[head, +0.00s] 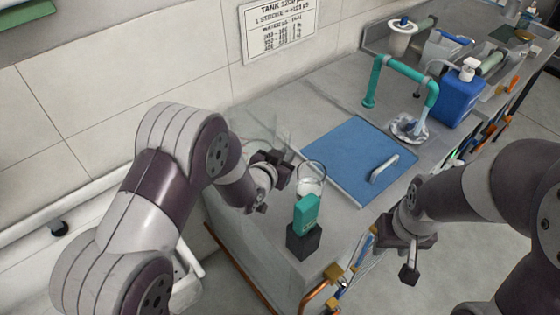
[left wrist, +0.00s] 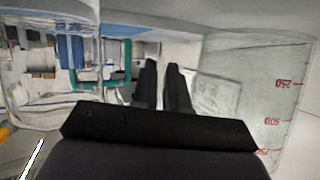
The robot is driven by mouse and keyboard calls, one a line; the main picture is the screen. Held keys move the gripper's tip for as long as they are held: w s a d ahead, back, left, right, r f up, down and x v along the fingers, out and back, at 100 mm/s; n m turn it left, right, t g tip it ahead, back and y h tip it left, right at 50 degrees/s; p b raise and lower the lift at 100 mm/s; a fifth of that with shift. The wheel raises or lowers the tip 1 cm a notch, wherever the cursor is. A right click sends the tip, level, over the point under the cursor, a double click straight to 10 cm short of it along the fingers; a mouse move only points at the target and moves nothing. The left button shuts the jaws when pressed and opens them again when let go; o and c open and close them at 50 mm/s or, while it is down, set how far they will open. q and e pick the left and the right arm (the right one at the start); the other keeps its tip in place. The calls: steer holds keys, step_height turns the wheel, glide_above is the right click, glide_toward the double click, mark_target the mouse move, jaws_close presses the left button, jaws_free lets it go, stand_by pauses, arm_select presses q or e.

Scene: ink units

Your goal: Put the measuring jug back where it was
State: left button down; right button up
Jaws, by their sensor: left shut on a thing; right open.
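The measuring jug is clear with red graduation marks; it fills the right of the left wrist view (left wrist: 285,85). In the head view the transparent jug (head: 258,128) shows faintly just behind my left gripper (head: 279,170), near the back wall edge of the counter. My left gripper is shut on the jug; the exact grip point is hard to see through the clear wall. My right gripper (head: 408,256) is open and empty in front of the counter's front edge. Whether the jug's base touches the counter cannot be told.
A clear glass vessel (head: 312,171) stands right of my left gripper. A blue panel with a handle (head: 350,150), a teal tap (head: 405,68) and a blue canister (head: 459,98) lie further right.

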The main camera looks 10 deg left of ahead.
arm_select(q)
step_height(320, 180, down, 2)
steer(key=shift+a+f, duration=0.1)
steer(key=shift+a, duration=0.05)
